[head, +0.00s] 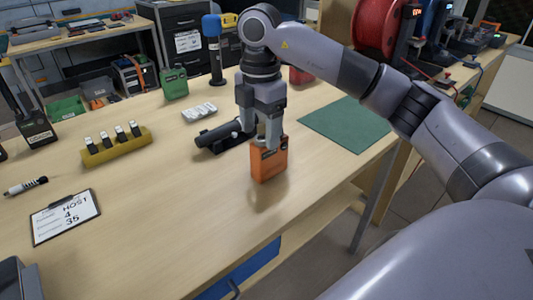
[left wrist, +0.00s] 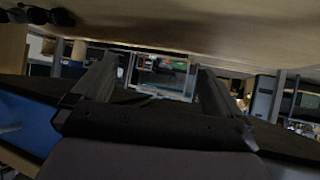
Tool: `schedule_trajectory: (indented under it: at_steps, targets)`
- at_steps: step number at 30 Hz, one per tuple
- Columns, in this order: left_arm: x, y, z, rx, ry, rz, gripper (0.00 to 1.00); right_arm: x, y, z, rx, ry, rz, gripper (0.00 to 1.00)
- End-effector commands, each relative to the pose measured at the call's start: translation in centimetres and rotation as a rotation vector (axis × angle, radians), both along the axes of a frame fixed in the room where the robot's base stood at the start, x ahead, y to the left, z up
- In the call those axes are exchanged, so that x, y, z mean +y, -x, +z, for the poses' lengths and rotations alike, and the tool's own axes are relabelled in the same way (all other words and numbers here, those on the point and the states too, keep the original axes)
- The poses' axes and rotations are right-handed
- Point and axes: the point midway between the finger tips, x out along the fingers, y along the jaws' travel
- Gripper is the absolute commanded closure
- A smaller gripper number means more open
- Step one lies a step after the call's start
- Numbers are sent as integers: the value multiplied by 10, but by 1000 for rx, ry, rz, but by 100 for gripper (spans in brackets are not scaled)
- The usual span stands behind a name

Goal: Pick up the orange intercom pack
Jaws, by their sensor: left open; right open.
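The orange intercom pack (head: 270,165) stands upright on the wooden table in the head view, near the table's right-hand edge. My right gripper (head: 268,142) points down at the top of the pack, with its fingertips at the pack's upper part. Its jaws are open; whether they touch the pack I cannot tell. The fingers hide part of the pack's top. My left gripper (left wrist: 155,85) shows only in the left wrist view, with its two fingers apart and nothing between them. The pack does not show in that view.
A black microphone-like device (head: 222,136) lies just left of the pack. A green mat (head: 345,124) lies to the right. A yellow holder (head: 117,149), a green pack (head: 174,83) and a clipboard (head: 65,216) are further left. The table front (head: 190,240) is clear.

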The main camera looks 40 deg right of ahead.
Motion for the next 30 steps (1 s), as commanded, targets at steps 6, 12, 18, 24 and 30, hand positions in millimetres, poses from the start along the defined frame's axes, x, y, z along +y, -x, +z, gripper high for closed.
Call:
schedule_trajectory:
  at_steps: [6,12,18,24,30]
  targets:
    - [0,0,-3,3,-1,-2,0,-5,1,-15,2,22,-22,29]
    - [1,1,-4,2,-2,-3,0,-2,5,-42,3,20,-20,29]
    - [0,1,-6,1,-2,-3,0,-1,6,-66,1,18,-18,29]
    - [1,1,-6,2,-2,-3,0,-1,5,-69,-1,18,-18,29]
    - [0,2,-7,5,-2,-2,0,-1,5,-69,-1,17,-18,68]
